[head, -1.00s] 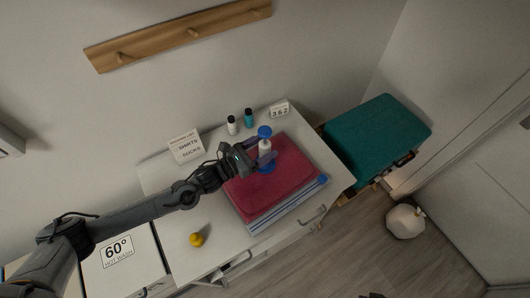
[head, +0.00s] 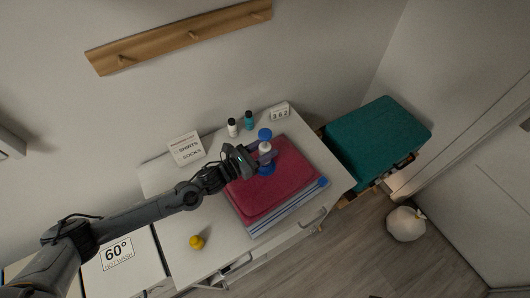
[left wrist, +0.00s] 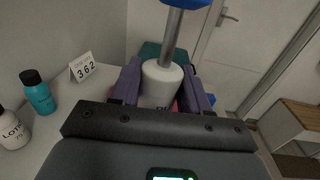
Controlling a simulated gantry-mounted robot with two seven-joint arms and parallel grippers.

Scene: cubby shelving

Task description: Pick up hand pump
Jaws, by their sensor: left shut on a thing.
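The hand pump (head: 265,147) has a white body, a blue top and a blue base. It stands upright over the dark red folded cloth in the head view; whether its base touches the cloth I cannot tell. My left gripper (head: 256,156) is shut on the pump's white body. In the left wrist view the white body (left wrist: 161,84) sits between the two purple fingers (left wrist: 160,92), with a metal rod and blue handle above. The pump's base is hidden there. My right gripper is not in view.
The red cloth (head: 290,180) lies on a white cabinet. A white bottle (head: 232,128), a teal bottle (head: 249,121) and a number sign (head: 279,111) stand behind. A yellow duck-like toy (head: 197,242) is in front. A teal case (head: 375,138) is to the right.

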